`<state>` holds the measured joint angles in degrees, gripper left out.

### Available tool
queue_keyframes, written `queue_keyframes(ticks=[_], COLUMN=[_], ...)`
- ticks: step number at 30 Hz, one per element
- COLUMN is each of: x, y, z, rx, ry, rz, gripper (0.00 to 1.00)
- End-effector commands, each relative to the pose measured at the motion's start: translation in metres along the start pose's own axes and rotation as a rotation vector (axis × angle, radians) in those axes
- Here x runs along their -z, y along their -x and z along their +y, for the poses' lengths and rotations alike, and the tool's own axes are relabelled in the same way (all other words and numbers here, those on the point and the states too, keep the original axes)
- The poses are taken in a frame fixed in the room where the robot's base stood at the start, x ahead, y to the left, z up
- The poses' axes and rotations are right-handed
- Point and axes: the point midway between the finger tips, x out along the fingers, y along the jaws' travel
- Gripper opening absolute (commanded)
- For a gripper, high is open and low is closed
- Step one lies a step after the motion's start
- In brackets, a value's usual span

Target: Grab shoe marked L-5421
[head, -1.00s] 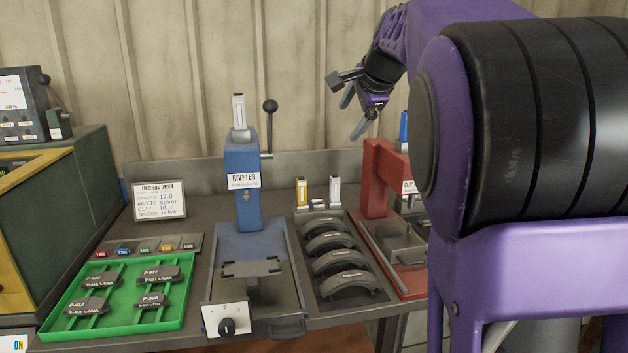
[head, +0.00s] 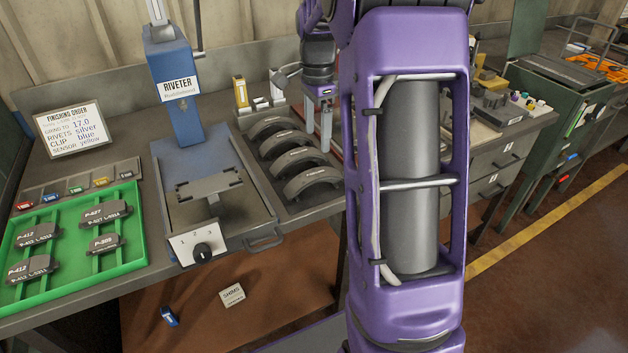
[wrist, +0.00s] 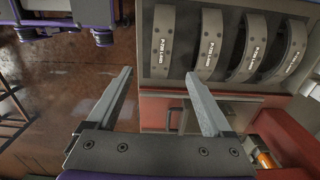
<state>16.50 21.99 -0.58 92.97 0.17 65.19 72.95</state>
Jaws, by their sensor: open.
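Several dark curved brake shoes stand in a row in a dark tray (head: 244,122) on the bench in the head view. The nearest shoe (head: 312,181) has a small label too blurred to read. In the wrist view the shoes line the upper right, with the leftmost shoe (wrist: 160,45) closest to my fingers. Their white markings are too small to read surely, so I cannot tell which is L-5421. My gripper (head: 318,122) is open and empty, just right of the shoe row. Its spread fingers (wrist: 158,73) also show in the wrist view, apart from the shoes.
The blue riveter (head: 177,95) stands left of the shoe tray. A green tray (head: 135,238) of brake pads lies at the left, below the finishing order card (head: 70,128). My arm hides much of the bench to the right. A red machine part (wrist: 288,142) shows beside my right finger.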

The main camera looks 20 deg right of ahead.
Motion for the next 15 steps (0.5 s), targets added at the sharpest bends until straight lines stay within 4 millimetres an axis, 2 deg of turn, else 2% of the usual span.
queue_keyframes(ticks=[1,6,9,15], x=[0.000,0.000,-0.001,0.000], y=[-0.014,-0.049,-0.063,-0.075], z=[0.000,0.000,0.000,-0.001], rx=[-0.003,-0.002,0.000,0.002], ry=[0.000,0.000,-0.001,-0.001], rz=[-0.001,-0.002,-0.002,-0.001], gripper=[0.85,0.85,0.85,0.85])
